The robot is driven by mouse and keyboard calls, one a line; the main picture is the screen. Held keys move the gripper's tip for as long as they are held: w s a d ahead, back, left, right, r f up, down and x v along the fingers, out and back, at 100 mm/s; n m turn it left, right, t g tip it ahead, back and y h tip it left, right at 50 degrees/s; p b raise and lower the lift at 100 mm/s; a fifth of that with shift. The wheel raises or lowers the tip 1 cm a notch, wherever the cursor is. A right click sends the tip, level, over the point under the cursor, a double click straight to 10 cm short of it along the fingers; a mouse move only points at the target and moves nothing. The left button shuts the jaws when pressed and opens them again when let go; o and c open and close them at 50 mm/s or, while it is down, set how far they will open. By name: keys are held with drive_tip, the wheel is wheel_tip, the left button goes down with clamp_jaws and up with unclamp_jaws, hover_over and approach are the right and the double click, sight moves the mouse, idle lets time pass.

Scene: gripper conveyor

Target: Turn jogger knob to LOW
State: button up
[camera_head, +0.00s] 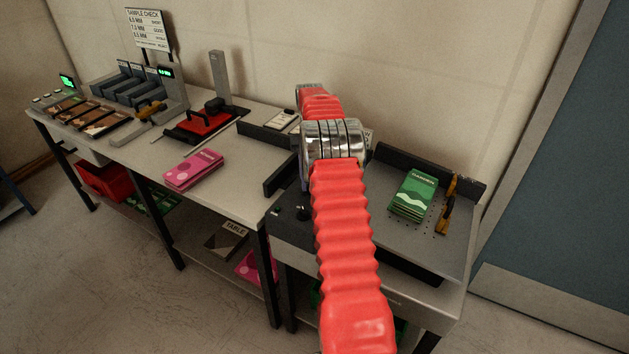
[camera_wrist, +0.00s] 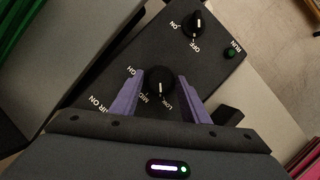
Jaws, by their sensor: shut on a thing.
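The jogger knob (camera_wrist: 159,79) is black and round, on a dark panel (camera_wrist: 215,62) with labels for high, mid and low around it. In the wrist view its pale mark points down toward the MID and LOW labels; I cannot tell exactly which. My gripper (camera_wrist: 161,82) has its two purple fingers on either side of the knob, shut on it. In the head view my red arm hides the gripper and this knob. The jogger (camera_head: 450,240) stands at the right, with a stack of green pads (camera_head: 413,195) on its tray.
An ON/OFF knob (camera_wrist: 196,25) and a green RUN button (camera_wrist: 229,53) share the panel. Left of the jogger, a long table (camera_head: 235,185) carries a pink pad stack (camera_head: 193,171), a red-based press (camera_head: 201,125) and a sample check sign (camera_head: 149,30). A wall stands close behind.

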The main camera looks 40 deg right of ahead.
drive_tip(key=shift+w+a+n+h, duration=0.1)
drive_tip(key=shift+n+h, duration=0.4)
drive_tip(key=shift+n, duration=0.7)
drive_tip(key=o, duration=0.7)
drive_tip(key=shift+o, duration=0.2)
